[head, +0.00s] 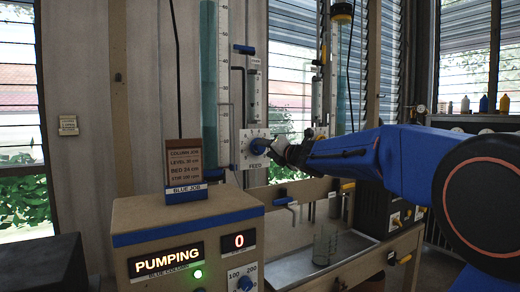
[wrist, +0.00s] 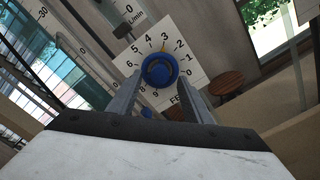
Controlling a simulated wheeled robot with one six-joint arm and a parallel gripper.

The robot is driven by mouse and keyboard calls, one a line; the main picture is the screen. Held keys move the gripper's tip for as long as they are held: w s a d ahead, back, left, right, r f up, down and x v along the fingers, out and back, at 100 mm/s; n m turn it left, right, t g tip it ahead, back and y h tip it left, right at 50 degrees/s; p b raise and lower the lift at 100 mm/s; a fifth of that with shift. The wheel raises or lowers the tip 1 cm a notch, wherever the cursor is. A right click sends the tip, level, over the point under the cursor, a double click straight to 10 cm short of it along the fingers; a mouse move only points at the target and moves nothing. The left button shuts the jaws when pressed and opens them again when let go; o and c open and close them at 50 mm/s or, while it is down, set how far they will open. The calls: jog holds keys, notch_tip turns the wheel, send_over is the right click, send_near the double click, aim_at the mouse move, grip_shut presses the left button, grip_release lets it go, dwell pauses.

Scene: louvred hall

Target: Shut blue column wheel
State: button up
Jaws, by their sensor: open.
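The blue column wheel is a round blue knob (head: 259,146) on a white numbered plate (head: 246,158) marked FEED, beside the tall blue-filled glass column (head: 209,80). My gripper (head: 279,149) is at the wheel's right in the head view. In the wrist view my open gripper (wrist: 161,93) has one finger on each side below the wheel. I cannot tell whether the fingers touch it.
A pump box (head: 185,240) reads PUMPING and 0, with a green light. A job card (head: 184,163) stands on it. A second column (head: 343,75) with a yellow-marked cap stands behind my arm. A metal tray (head: 343,246) holds a glass beaker (head: 324,247). Bottles line the right shelf.

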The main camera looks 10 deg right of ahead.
jog(key=x, duration=0.3)
jog(key=shift+s, duration=0.15)
jog(key=shift+w+r, duration=0.15)
jog(key=shift+w, duration=0.05)
